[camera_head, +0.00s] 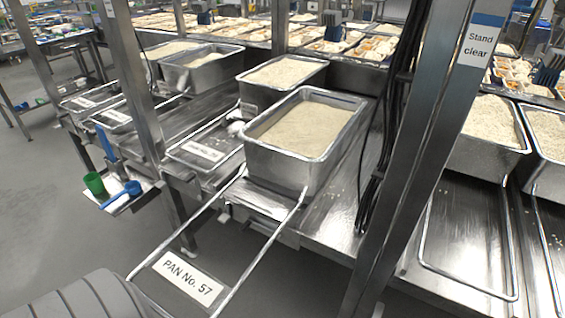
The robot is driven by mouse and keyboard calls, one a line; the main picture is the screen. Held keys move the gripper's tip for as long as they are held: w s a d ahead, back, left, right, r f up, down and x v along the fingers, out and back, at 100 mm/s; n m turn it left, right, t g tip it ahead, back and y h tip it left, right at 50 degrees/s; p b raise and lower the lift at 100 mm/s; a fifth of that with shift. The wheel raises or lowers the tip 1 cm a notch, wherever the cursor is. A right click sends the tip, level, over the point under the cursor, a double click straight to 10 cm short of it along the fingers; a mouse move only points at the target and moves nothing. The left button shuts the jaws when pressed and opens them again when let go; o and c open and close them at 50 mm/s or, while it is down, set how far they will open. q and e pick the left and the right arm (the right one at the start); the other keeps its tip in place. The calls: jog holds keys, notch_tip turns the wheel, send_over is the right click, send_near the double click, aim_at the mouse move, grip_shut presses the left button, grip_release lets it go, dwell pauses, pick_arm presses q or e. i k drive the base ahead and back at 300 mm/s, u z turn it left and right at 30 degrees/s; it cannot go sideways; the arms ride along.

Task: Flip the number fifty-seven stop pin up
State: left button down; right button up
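A label reading PAN No. 57 (188,280) lies between the two rails of a wire frame (258,256) that reaches toward me. A deep steel pan (280,168) of pale rice stands upright at the far end of this frame, on the steel bench. A small metal bracket (226,212) sits by the front edge below the pan. I cannot make out a stop pin for number fifty-seven or tell whether one is up or down. Neither of my grippers shows in the head view.
A post with a Stand clear sign (478,43) and black cables (388,120) rise right of the pan. A neighbouring label (202,150), possibly No. 58, lies left. More rice pans (488,150) stand right.

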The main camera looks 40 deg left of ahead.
aim_at(224, 218)
jog(key=u, duration=0.25)
jog(key=i, duration=0.4)
jog(key=u, duration=1.6)
jog(key=i, duration=0.15)
jog(key=u, duration=0.7)
